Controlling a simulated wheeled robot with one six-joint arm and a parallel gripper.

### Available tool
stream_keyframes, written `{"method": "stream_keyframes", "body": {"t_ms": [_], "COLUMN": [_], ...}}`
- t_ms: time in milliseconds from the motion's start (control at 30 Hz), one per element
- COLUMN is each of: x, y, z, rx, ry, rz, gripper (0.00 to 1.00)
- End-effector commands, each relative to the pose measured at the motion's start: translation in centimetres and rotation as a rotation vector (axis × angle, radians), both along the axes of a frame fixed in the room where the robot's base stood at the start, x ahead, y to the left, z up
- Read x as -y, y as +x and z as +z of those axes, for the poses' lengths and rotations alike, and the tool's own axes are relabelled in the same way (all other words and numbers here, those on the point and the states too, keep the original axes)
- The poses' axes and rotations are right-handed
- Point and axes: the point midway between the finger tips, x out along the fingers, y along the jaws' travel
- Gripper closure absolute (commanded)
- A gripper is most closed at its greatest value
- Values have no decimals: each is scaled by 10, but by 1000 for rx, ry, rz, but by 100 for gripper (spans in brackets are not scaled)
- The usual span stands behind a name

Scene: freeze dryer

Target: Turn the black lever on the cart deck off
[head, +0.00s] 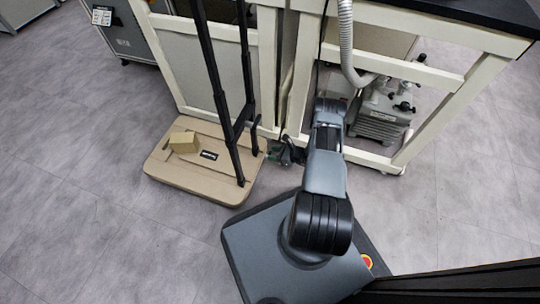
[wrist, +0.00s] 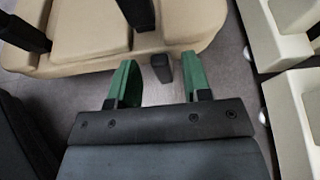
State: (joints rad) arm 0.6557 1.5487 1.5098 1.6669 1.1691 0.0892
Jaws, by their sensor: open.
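The beige cart deck (head: 160,172) lies on the floor left of my base, and its edge shows at the top of the wrist view (wrist: 70,52). A short black lever (wrist: 162,68) sticks out at the deck's near edge, beside a black handle post (wrist: 137,12). My gripper (head: 285,152) is low beside the deck's right side. In the wrist view its green fingers (wrist: 159,60) are open, with the lever between them in the picture. I see a gap on each side and cannot tell the depth. The lever is not clear in the head view.
The cart's tall black handle (head: 222,95) rises from the deck, close to my gripper. A tan block (head: 184,142) lies on the deck. A cream bench frame (head: 440,75) with a pump (head: 385,112) stands behind and right. Open floor lies left.

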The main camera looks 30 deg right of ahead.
Motion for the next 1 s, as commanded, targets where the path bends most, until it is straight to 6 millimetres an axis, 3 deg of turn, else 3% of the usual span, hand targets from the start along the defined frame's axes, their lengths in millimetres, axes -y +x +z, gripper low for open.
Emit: {"method": "stream_keyframes", "body": {"t_ms": [200, 600, 1000], "x": [-12, -14, -14], "y": [12, 15, 15], "z": [-8, -9, -9], "rx": [-1, -1, 0], "ry": [0, 0, 0], "rz": [-1, -4, -3], "gripper": [55, 55, 93]}}
